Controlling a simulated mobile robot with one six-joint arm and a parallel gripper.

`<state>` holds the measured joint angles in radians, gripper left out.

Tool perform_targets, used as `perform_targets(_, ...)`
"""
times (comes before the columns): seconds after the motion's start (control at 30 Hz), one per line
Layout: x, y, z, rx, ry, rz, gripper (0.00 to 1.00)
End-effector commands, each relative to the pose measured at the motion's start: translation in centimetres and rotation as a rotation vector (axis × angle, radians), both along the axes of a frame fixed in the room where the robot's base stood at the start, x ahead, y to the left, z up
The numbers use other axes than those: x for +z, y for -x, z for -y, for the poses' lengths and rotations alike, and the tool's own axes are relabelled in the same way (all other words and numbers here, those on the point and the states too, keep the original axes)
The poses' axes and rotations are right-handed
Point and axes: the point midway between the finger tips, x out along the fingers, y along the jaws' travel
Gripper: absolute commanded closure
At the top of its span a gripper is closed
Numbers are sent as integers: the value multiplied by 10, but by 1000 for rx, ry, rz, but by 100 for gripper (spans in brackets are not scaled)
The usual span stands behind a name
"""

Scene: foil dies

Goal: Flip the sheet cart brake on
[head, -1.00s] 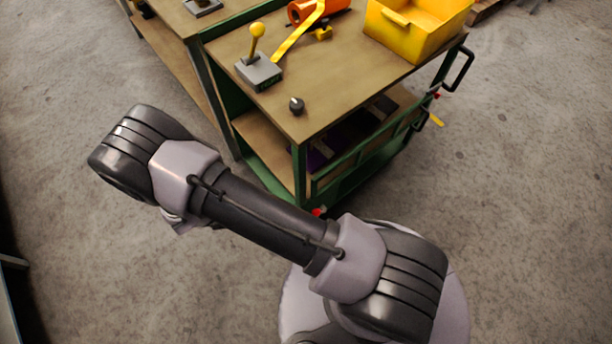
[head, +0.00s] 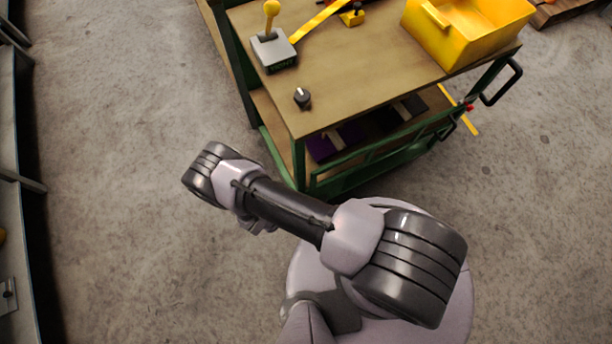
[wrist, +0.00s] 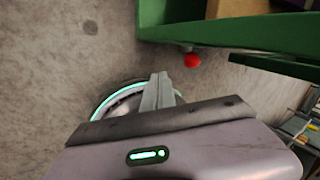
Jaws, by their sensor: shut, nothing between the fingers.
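The green-framed cart (head: 340,88) with a wooden top stands ahead in the head view. A grey box with a yellow-knobbed lever (head: 271,8) sits on its top left; the lever stands roughly upright. In the wrist view a small red part (wrist: 192,61) shows just below the green frame (wrist: 215,30); I cannot tell whether it is the brake or how it is set. My gripper (wrist: 158,84) is shut and empty, over the floor left of and apart from the red part. It is hidden behind my arm in the head view.
A yellow bin (head: 468,28) and a black knob (head: 302,98) are on the cart top. A black handle (head: 502,82) sticks out at the cart's right. Shelving (head: 20,190) runs along the left edge. The floor between is clear.

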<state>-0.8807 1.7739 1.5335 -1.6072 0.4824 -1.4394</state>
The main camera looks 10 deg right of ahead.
Motion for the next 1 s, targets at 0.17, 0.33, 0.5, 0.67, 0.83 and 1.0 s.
perform_targets(0.17,-41,-7,17,-4,0,0,100)
perform_targets(0.33,-54,-18,35,-4,0,0,100)
perform_targets(0.5,-49,-27,54,-2,0,0,100)
perform_targets(0.67,-47,-30,60,-1,0,0,100)
perform_targets(0.83,-47,-30,60,-1,0,0,100)
perform_targets(1.0,-44,-30,59,-1,0,0,100)
